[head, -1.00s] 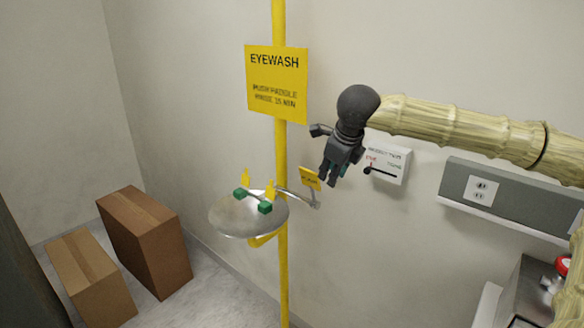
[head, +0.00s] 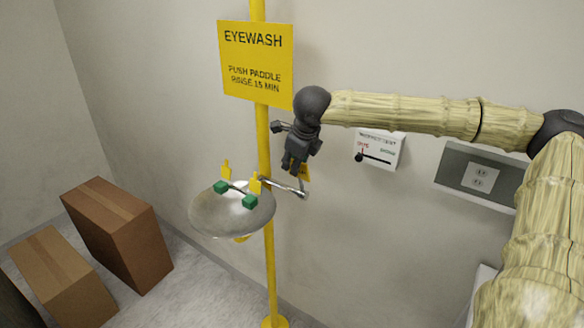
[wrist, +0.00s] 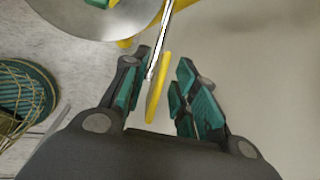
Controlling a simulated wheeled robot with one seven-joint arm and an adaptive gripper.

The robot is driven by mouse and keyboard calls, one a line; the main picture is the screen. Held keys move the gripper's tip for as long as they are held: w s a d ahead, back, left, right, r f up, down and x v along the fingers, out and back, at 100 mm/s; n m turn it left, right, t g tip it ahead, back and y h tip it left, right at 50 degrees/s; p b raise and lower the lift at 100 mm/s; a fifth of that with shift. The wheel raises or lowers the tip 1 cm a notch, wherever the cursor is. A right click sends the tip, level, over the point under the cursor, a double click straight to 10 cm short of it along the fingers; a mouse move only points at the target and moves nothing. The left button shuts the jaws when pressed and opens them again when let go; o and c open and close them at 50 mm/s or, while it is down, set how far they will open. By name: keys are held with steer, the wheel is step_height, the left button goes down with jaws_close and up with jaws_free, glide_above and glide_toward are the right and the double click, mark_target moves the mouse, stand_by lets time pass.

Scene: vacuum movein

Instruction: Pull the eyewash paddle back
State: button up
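The yellow eyewash paddle (head: 306,173) is mostly hidden behind my gripper (head: 294,168) in the head view. Its metal lever (head: 286,188) runs from the bowl (head: 232,222) toward the right. In the wrist view the paddle (wrist: 158,88) is seen nearly edge-on as a thin yellow strip. It lies between the two spread fingers of my gripper (wrist: 162,72), closer to the left one. The fingers are open, with a gap visible on the right side of the paddle; contact on the left side cannot be told.
The yellow pipe (head: 265,150) with the eyewash sign (head: 256,62) stands just left of my gripper. The wall is close behind, with a white switch box (head: 380,148) and an outlet panel (head: 478,178) to the right. Two cardboard boxes (head: 118,235) (head: 60,280) stand at left.

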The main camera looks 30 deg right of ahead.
mark_target(301, 181)
steer(key=shift+d+f, duration=0.15)
steer(key=shift+f, duration=0.2)
steer(key=shift+s+d+f+p, duration=0.2)
steer(key=shift+s+f+p, duration=0.05)
steer(key=shift+f+p, duration=0.15)
steer(key=shift+w+x, duration=0.25)
steer(key=shift+x, duration=1)
steer(key=shift+s+a+r, duration=0.1)
steer(key=shift+s+r, duration=0.1)
steer(key=shift+s, duration=0.05)
steer(key=shift+w+f, duration=0.1)
steer(key=shift+w, duration=0.05)
steer(key=shift+c, duration=1.1)
jaws_close()
